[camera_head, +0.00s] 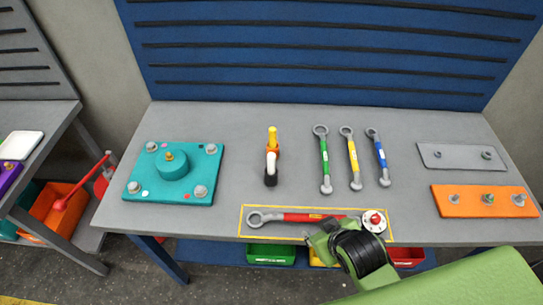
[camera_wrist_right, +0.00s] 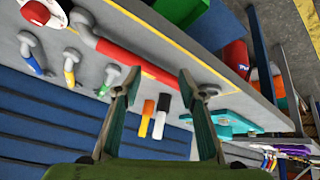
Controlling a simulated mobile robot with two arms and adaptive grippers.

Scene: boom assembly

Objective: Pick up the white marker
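The white marker (camera_head: 271,162) stands on the grey bench between the teal plate and the row of rods, white above and dark at its lower end. It also shows in the right wrist view (camera_wrist_right: 158,128), between my fingers in the picture but beyond them. An orange marker (camera_head: 272,142) with a yellow top stands close behind it. My right gripper (camera_head: 322,236) is open and empty. It hangs over the front of the bench by the red rod, to the right of and nearer than the white marker. My left gripper is not in view.
A red rod (camera_head: 300,217) with ringed ends lies within a yellow outline at the front edge. Green (camera_head: 323,160), yellow (camera_head: 352,163) and blue (camera_head: 379,160) rods lie behind it. A teal plate (camera_head: 148,187) is left; grey (camera_head: 440,150) and orange (camera_head: 470,206) plates are right.

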